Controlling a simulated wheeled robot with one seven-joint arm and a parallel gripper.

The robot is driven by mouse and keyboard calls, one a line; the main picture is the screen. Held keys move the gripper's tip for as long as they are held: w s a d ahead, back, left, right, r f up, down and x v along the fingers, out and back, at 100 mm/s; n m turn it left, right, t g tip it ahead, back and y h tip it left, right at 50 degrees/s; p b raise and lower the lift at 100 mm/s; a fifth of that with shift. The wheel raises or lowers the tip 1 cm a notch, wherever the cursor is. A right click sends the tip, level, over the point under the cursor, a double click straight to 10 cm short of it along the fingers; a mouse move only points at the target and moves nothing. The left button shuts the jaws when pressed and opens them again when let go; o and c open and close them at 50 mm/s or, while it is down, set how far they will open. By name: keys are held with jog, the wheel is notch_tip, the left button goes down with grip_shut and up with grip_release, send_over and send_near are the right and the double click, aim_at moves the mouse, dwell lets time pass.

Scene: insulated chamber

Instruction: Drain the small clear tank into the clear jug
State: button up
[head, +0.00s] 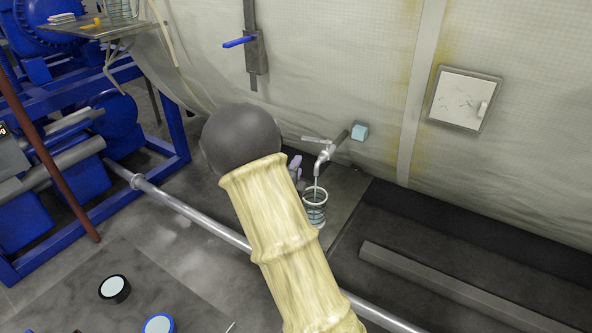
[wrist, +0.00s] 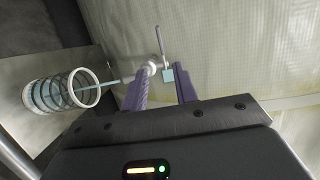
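A clear ribbed jug (head: 315,211) stands on a grey surface below a metal tap (head: 324,155) on the chamber wall. A thin pale stream runs from the spout into the jug. The jug (wrist: 40,95) and tap (wrist: 150,67) also show in the wrist view, where the tap's lever (wrist: 160,42) points up. A small light-blue block (head: 359,132) sits beside the tap at the wall; I cannot tell whether it is the small tank. My gripper (wrist: 163,82) has its purple fingers apart, with nothing held, facing the tap. My arm hides most of the gripper in the head view.
A blue-handled valve (head: 240,42) hangs on the wall above. A metal pipe (head: 190,211) crosses the floor. Blue machinery (head: 60,170) fills the left side. A glass vessel (head: 118,9) stands on a shelf at top left. A dark beam (head: 450,285) lies at right.

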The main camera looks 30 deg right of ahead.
jog(key=shift+a+f+y, duration=0.1)
jog(key=shift+y, duration=0.2)
grip_shut()
jog(key=s+a+f+n+g+y, duration=0.4)
jog(key=s+a+n+y, duration=0.3)
jog(key=a+n+y, duration=0.6)
jog(key=s+a+n+g, duration=0.1)
jog(key=s+n+g, duration=0.2)
jog(key=s+n, duration=0.4)
jog(key=s+a+n+g+h, duration=0.1)
jog(key=s+a+n+g, duration=0.1)
jog(key=s+n, duration=0.4)
jog(key=s+g, duration=0.1)
jog(key=s, duration=0.1)
jog(key=shift+s+f+n, duration=0.2)
jog(key=shift+s+n, duration=0.2)
